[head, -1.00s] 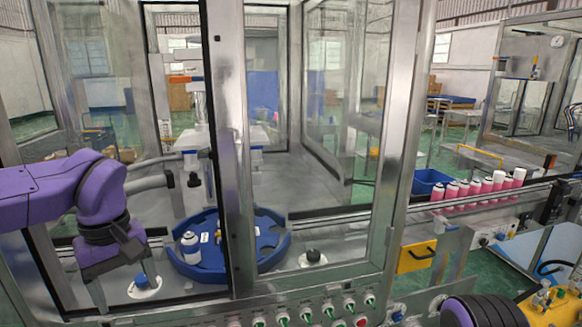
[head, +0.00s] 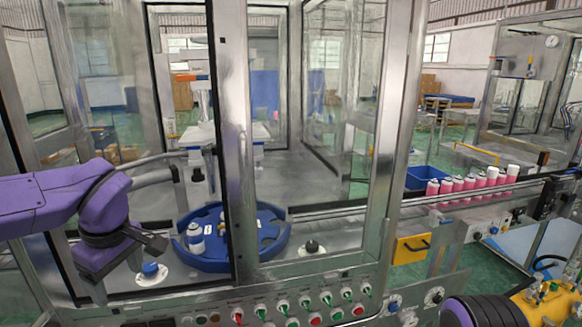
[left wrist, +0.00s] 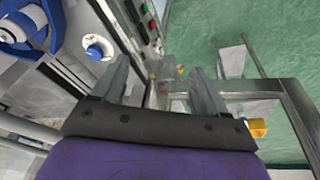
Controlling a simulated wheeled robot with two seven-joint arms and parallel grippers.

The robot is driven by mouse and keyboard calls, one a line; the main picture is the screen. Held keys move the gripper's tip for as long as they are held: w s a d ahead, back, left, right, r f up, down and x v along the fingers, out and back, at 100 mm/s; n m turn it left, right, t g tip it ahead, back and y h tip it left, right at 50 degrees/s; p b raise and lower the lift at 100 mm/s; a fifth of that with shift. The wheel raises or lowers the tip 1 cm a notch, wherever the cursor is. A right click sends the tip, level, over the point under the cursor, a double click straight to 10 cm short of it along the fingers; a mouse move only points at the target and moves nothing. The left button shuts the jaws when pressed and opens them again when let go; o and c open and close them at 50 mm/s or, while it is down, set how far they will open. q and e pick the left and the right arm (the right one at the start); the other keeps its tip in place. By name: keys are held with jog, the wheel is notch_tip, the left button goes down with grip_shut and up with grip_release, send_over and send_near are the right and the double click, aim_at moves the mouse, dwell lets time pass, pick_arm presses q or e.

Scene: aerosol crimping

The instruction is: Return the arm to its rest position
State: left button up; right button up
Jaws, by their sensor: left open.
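My left gripper (head: 118,276) is at the left in the head view, outside the glass guard of the machine, pointing down. Its two dark fingers are apart, and in the left wrist view (left wrist: 160,80) nothing is between them. Behind the left arm's purple wrist, a blue-topped round fixture (head: 150,269) stands on the machine deck; it also shows in the left wrist view (left wrist: 96,48). A blue turntable (head: 268,262) holds a white can (head: 195,240), partly hidden by the door post. My right gripper is not in view.
A metal door frame (head: 232,130) and a front panel with several buttons (head: 300,305) are close to the left arm. Several pink cans with white tops (head: 468,184) stand in a row on a conveyor at right. The left wrist view shows open green floor (left wrist: 280,50).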

pick_arm(q)
jog(key=w+a+f+n+t+y, duration=0.35)
jog(key=a+f+y, duration=0.3)
jog(key=f, duration=0.45)
jog(key=s+d+f+m+t+h+b, duration=0.1)
jog(key=d+f+m+t, duration=0.1)
jog(key=f, duration=0.5)
jog(key=s+d+f+m+t+h, duration=0.1)
jog(key=d+f+m, duration=0.1)
jog(key=f, duration=0.5)
jog(key=s+d+f+m+g+h, duration=0.1)
jog(key=s+f+m+g, duration=0.1)
jog(key=s+f, duration=0.8)
jog(key=s+d+f+m+g+h+b, duration=0.1)
jog(key=s+f+m, duration=0.4)
jog(key=s+f, duration=0.6)
jog(key=s+d+g+h, duration=0.1)
jog(key=s+g, duration=0.1)
jog(key=s, duration=0.4)
jog(key=shift+d, duration=0.15)
jog(key=shift+s+h, duration=0.1)
jog(key=shift+h, duration=0.15)
jog(key=shift+c, duration=0.4)
